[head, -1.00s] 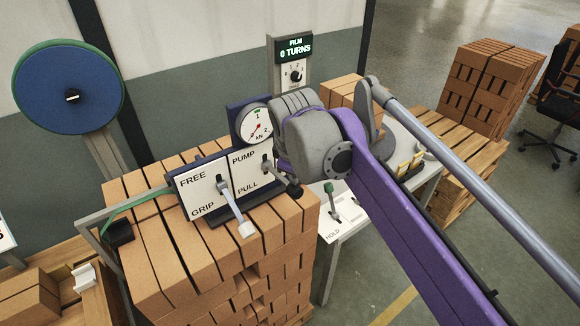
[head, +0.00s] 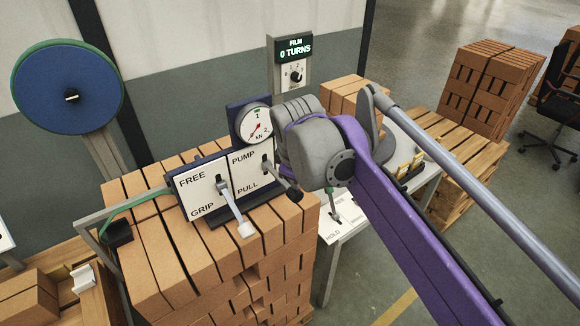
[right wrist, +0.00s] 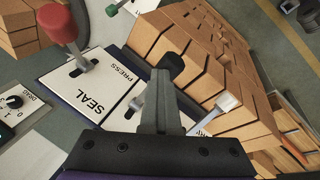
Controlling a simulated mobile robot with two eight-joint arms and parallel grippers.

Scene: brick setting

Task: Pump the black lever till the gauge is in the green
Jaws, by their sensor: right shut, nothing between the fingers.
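The black lever (head: 292,193) sticks out from the PUMP/PULL plate (head: 247,174) on the brick stack, its knob pointing down to the right. The round gauge (head: 253,125) stands above the plate; its red needle points to the lower left, outside what I can make out as green. My right gripper is hidden behind its grey wrist in the head view. In the right wrist view my right gripper (right wrist: 160,82) is shut and empty, its tips close to a black knob (right wrist: 171,66); I cannot tell whether they touch. My left gripper is out of view.
The white-ended FREE/GRIP lever (head: 236,214) sits left of the black lever. A red-knobbed lever (right wrist: 58,24) stands on the SEAL/PRESS plate (right wrist: 90,82). A FILM display (head: 295,47) reads 0 TURNS. A blue reel (head: 69,86) is at the left.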

